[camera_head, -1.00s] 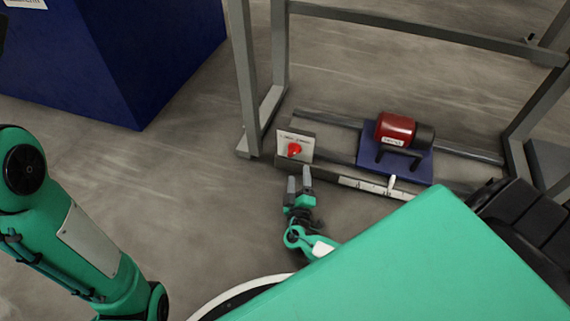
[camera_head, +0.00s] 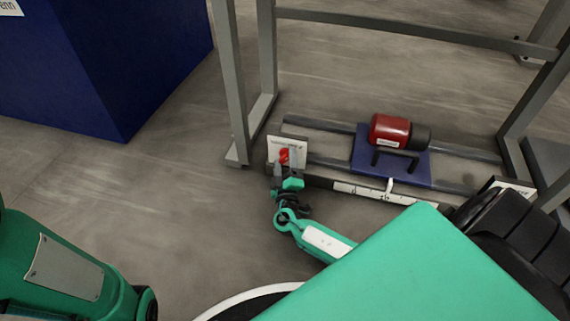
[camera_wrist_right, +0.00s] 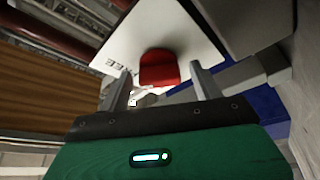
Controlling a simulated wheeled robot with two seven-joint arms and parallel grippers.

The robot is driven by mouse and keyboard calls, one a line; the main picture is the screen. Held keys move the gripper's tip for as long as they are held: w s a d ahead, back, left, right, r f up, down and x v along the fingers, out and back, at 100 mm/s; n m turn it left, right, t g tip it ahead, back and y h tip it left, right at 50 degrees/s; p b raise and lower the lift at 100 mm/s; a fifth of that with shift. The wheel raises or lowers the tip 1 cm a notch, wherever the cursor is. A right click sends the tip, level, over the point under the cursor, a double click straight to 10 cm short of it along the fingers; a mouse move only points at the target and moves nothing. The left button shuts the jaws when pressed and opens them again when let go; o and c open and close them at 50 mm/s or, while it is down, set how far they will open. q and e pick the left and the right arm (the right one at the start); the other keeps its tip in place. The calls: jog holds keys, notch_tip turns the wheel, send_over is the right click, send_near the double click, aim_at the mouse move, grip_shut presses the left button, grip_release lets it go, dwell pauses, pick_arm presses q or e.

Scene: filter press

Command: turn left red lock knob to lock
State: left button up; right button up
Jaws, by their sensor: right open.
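The left red lock knob (camera_head: 285,155) sits on a white label plate (camera_head: 296,143) at the left end of the low rail. In the right wrist view the knob (camera_wrist_right: 159,69) stands out from the white plate (camera_wrist_right: 190,33). My right gripper (camera_wrist_right: 160,84) is open, with one finger on each side of the knob; I cannot tell whether either finger touches it. In the head view my right gripper (camera_head: 289,172) partly covers the knob. My left arm shows at the lower left, but its gripper is out of view.
A red cylindrical motor (camera_head: 391,131) sits on a blue carriage (camera_head: 363,156) on the rails to the right. Grey frame posts (camera_head: 231,80) rise close behind the knob. A large blue box (camera_head: 100,70) stands at the upper left. The floor left of the frame is clear.

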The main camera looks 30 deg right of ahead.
jog(key=shift+c, duration=0.3)
jog(key=c, duration=0.9)
